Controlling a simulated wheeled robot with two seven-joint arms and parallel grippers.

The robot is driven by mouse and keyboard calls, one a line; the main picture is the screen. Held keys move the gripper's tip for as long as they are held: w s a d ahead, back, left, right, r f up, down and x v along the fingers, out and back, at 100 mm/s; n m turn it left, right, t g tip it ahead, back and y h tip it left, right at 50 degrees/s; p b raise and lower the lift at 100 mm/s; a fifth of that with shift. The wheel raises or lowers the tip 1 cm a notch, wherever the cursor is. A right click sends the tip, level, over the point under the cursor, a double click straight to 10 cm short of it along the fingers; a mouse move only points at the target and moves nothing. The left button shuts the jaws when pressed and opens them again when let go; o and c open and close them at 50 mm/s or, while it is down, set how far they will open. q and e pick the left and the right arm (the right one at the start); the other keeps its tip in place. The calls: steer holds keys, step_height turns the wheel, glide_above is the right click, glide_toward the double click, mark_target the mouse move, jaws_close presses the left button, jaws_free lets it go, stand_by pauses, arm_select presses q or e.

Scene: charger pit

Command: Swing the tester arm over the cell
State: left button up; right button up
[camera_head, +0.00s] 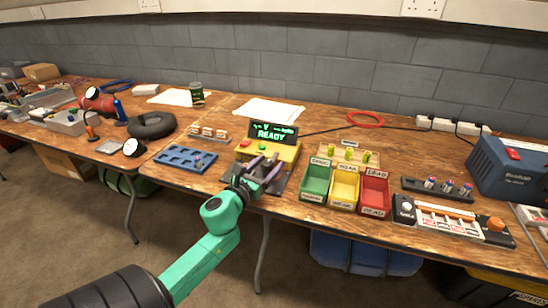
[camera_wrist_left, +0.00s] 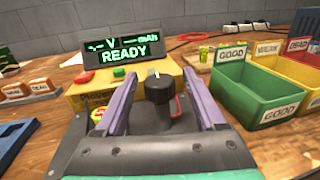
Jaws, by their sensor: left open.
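The yellow tester (camera_head: 285,151) has a dark display with green text that reads READY, also clear in the left wrist view (camera_wrist_left: 121,50). My left gripper (camera_head: 271,161) is at the tester's front, its purple fingers open. In the left wrist view, a black knob (camera_wrist_left: 159,92) on a post, which looks like the tester arm's handle, stands between the two fingers (camera_wrist_left: 159,76). I cannot tell whether either finger touches it. A thin red piece shows beside the knob. A cell in the tester cannot be made out clearly. My right gripper is not in view.
Green (camera_head: 316,182), yellow (camera_head: 345,188) and red (camera_head: 374,193) bins stand right of the tester. A blue tray (camera_head: 181,158) lies to its left. A rack with several cells (camera_head: 436,188) and a blue machine (camera_head: 505,168) are further right.

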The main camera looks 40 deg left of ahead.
mark_target(273, 159)
arm_select(q)
steer(key=shift+w+a, duration=0.15)
steer(key=shift+w, duration=0.6)
steer(key=shift+w+a, duration=0.1)
steer(key=shift+w, duration=0.65)
jaws_close()
